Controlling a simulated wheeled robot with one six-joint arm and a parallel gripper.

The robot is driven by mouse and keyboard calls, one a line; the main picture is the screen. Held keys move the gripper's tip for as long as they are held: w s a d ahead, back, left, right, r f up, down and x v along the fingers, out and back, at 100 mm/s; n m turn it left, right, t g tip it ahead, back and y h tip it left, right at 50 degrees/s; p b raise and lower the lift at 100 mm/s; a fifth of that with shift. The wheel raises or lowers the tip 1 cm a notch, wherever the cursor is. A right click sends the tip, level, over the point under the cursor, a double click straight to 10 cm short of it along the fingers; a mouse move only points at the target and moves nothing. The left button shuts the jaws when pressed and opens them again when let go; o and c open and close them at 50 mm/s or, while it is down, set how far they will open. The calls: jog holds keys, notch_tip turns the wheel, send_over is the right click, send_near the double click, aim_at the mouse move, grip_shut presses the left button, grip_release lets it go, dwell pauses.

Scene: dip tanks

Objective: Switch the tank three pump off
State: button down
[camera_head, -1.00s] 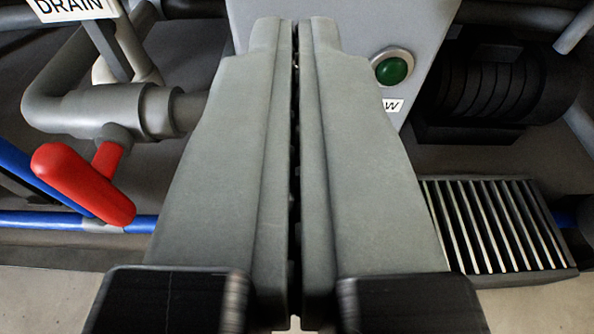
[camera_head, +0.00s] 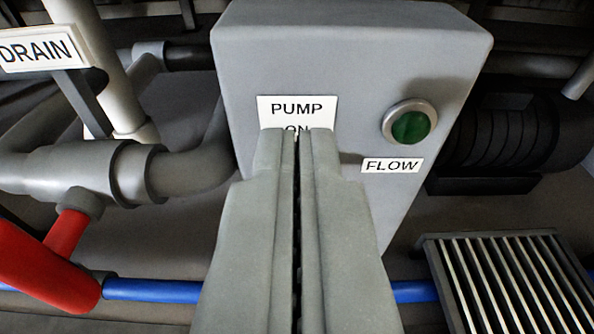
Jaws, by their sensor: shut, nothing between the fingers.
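A grey pump box (camera_head: 350,60) stands in front of me. It carries a white label reading "PUMP" (camera_head: 297,108) with "ON" partly hidden below it. To the right on the same face is a round green light in a metal ring (camera_head: 410,126), with a "FLOW" label (camera_head: 392,165) under it. My gripper (camera_head: 297,140) is shut and empty, its fingertips overlapping the lower part of the pump label in the picture. I cannot tell whether they touch the box. The pump switch itself is not visible; the fingers cover the area below the label. No tank number shows.
A red valve handle (camera_head: 45,270) on a grey pipe (camera_head: 90,170) is at the left, below a "DRAIN" sign (camera_head: 38,50). A blue pipe (camera_head: 155,290) runs low behind my gripper. A slatted grille (camera_head: 515,280) and a dark ribbed motor (camera_head: 510,140) are at the right.

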aim_at(297, 78)
jog(key=w, duration=0.4)
jog(key=w+f, duration=0.1)
jog(key=w, duration=0.1)
jog(key=shift+s+f, duration=0.15)
jog(key=shift+f, duration=0.35)
jog(key=shift+s+f, duration=0.15)
jog(key=shift+f, duration=0.35)
jog(key=shift+s+f, duration=0.45)
jog(key=shift+f, duration=0.3)
jog(key=shift+f, duration=0.1)
jog(key=shift+s+t, duration=0.1)
jog(key=shift+t, duration=0.2)
